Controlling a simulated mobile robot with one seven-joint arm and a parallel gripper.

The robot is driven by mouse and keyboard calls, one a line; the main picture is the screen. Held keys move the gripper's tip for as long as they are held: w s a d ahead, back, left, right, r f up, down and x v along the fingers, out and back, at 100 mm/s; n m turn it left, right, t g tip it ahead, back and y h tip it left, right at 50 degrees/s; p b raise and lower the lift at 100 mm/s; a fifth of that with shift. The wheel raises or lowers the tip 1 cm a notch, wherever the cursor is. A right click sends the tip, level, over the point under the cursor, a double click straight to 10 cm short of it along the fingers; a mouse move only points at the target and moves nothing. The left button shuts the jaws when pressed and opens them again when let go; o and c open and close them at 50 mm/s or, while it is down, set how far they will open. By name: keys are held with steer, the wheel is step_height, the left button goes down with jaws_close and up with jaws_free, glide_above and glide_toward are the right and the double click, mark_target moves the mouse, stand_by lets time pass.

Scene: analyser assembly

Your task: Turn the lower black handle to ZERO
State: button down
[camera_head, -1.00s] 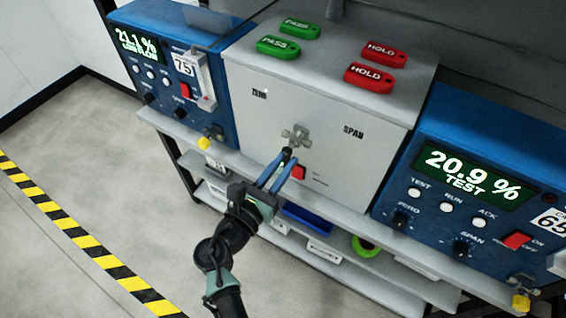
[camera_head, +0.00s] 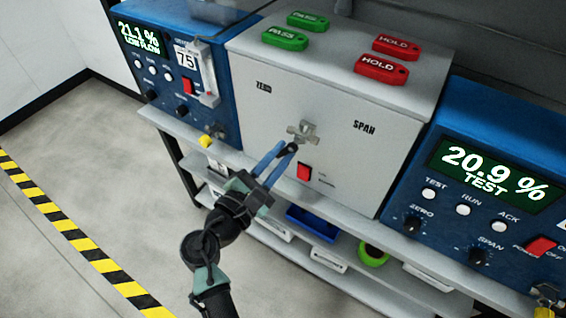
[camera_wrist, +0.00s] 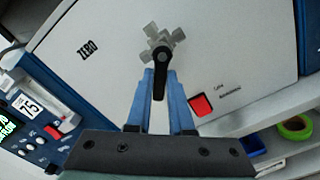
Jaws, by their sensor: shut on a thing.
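The black handle (camera_head: 291,148) sits on the front of a grey cabinet, just below a metal cross-shaped fitting (camera_head: 302,131). In the wrist view the handle (camera_wrist: 160,66) hangs straight down between my blue fingers. My gripper (camera_head: 276,160) is shut on the handle, coming from the lower left; its lower end is partly hidden by the fingers. The ZERO label (camera_head: 263,86) is on the panel's upper left and also shows in the wrist view (camera_wrist: 87,48). The SPAN label (camera_head: 364,127) is on the right. In the head view the handle points down and left, not at either label.
A red switch (camera_head: 304,171) is close to the right of my fingers. Blue analysers stand at the left (camera_head: 190,105) and right (camera_head: 470,190). Green PASS tags (camera_head: 285,39) and red HOLD tags (camera_head: 382,68) lie on the cabinet top. The floor at the left is clear.

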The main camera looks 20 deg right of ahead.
steer(key=shift+w+a+r+m+b, duration=0.15)
steer(key=shift+r+m+b, duration=0.2)
steer(key=shift+m+b, duration=1)
steer(key=shift+w+a+r+m+b, duration=0.15)
steer(key=shift+r+m+b, duration=0.45)
steer(key=shift+m, duration=1.4)
steer(key=shift+w+a+r+m+b, duration=0.1)
steer(key=shift+w+m+b, duration=0.05)
steer(key=shift+m+b, duration=1.3)
steer(key=shift+r+m, duration=0.1)
steer(key=shift+m, duration=0.3)
steer(key=c, duration=0.8)
jaws_free()
steer(key=v, duration=1.3)
